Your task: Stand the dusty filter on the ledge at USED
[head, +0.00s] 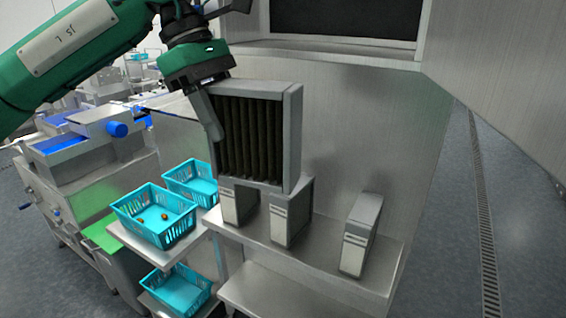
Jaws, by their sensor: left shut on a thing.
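The dusty filter (252,138), a grey frame with dark brown pleats, is upright at the centre of the head view. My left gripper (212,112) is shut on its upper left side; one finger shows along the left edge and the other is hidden. The metal ledge (325,262) lies below. Several grey upright blocks with pale labels stand on it: a left one (238,205), a middle one (288,215) and a right one (360,235). The filter's bottom overlaps the left two; I cannot tell whether it touches them. No USED lettering is readable. My right gripper is out of view.
Blue baskets (155,218) stand left of the ledge, one holding small brown dates. A dark opening (345,18) is in the metal cabinet above. A lower shelf (275,292) lies under the ledge. The ledge is bare between the middle and right blocks.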

